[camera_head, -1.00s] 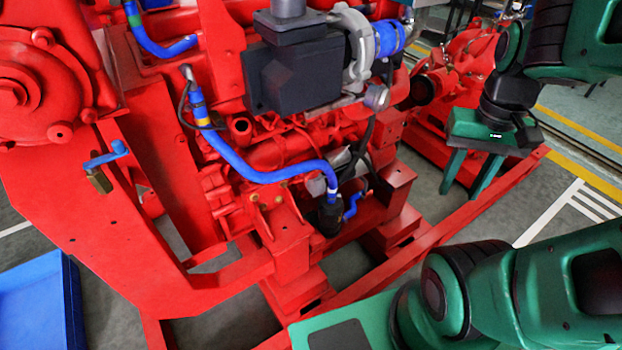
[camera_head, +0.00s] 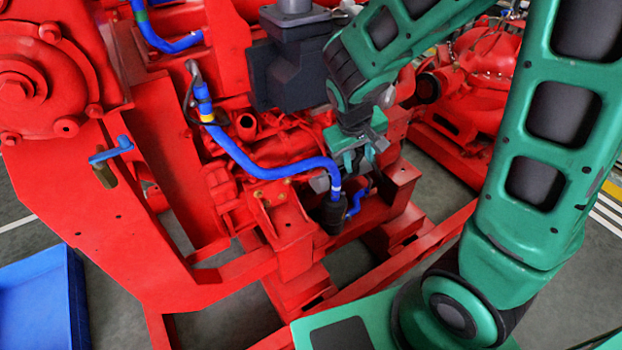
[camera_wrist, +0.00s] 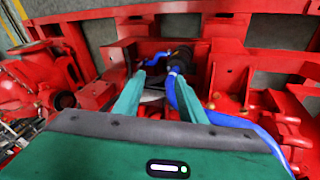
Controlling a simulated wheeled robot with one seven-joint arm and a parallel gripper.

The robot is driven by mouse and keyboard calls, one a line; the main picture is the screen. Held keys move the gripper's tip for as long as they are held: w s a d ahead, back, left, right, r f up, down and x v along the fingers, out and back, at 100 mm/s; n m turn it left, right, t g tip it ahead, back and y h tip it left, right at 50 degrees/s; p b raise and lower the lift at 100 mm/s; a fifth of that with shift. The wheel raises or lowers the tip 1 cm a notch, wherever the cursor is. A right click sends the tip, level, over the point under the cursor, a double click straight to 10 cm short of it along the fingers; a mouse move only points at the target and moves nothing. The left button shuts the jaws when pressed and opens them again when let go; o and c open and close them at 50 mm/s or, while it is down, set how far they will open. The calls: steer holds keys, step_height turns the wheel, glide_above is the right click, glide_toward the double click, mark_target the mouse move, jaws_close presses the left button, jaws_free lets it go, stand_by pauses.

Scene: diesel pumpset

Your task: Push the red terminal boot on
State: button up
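I cannot pick out the red terminal boot; nothing I see stands out as it against the red engine. My gripper (camera_head: 345,168) is beside the engine's lower side in the head view, right of the thick blue hose (camera_head: 250,165). In the wrist view my gripper (camera_wrist: 161,80) has its two green fingers apart, with a clear gap and nothing held. A pale grey cylindrical part (camera_wrist: 152,95) shows behind the gap, partly hidden by the fingers. The blue hose (camera_wrist: 235,120) runs close to the right finger. In the head view my gripper and wrist cover part of this area.
A dark box-shaped housing (camera_head: 288,75) is above and left of my wrist. A black cylindrical fitting (camera_head: 334,213) stands at the hose's lower end. Red frame rails (camera_head: 420,240) run below. A blue tray (camera_head: 40,300) lies at lower left. Another red machine (camera_head: 480,75) stands behind.

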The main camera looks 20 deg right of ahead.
step_height(320, 180, down, 7)
steer(key=w+a+n+h, duration=0.1)
steer(key=w+n+h, duration=0.1)
steer(key=h, duration=0.1)
steer(key=n+t+h, duration=0.2)
steer(key=n+t, duration=0.8)
steer(key=n, duration=0.1)
glide_toward(312, 176)
steer(key=x, duration=0.9)
steer(key=shift+d+f, duration=0.1)
steer(key=shift+f, duration=0.05)
jaws_close()
